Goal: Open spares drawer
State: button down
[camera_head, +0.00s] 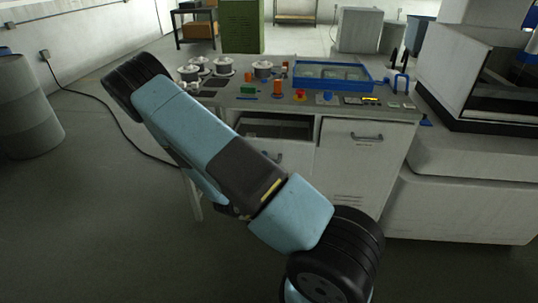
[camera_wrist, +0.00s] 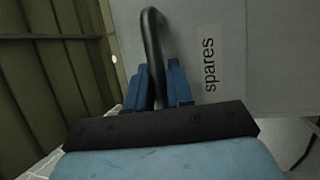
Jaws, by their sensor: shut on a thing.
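The spares drawer front (camera_wrist: 235,60) fills much of the wrist view, with its white "spares" label (camera_wrist: 209,64) and a dark bar handle (camera_wrist: 151,35). My gripper (camera_wrist: 157,78) has its blue fingers on either side of the handle and is shut on it. In the head view, a drawer front (camera_head: 296,158) stands under the left part of the bench top, partly behind my arm. A dark gap (camera_head: 275,127) shows above it, so it appears partly pulled out. My arm hides the gripper in that view.
The bench top (camera_head: 225,104) carries pots, a blue-rimmed tray (camera_head: 332,87) and small coloured parts. A closed cabinet door (camera_head: 366,165) with its own handle is on the right. A large machine (camera_head: 465,150) stands farther right. Floor at front left is clear; a grey drum (camera_head: 27,115) stands far left.

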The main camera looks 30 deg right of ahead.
jog(key=shift+s+a+f, duration=0.2)
jog(key=shift+s+a, duration=0.2)
jog(key=shift+a, duration=0.05)
jog(key=shift+d, duration=0.1)
jog(key=c, duration=1.3)
grip_release()
jog(key=shift+o, duration=1)
jog(key=shift+d, duration=0.15)
jog(key=shift+r, duration=0.1)
jog(key=v, duration=1.4)
jog(key=shift+w, duration=0.1)
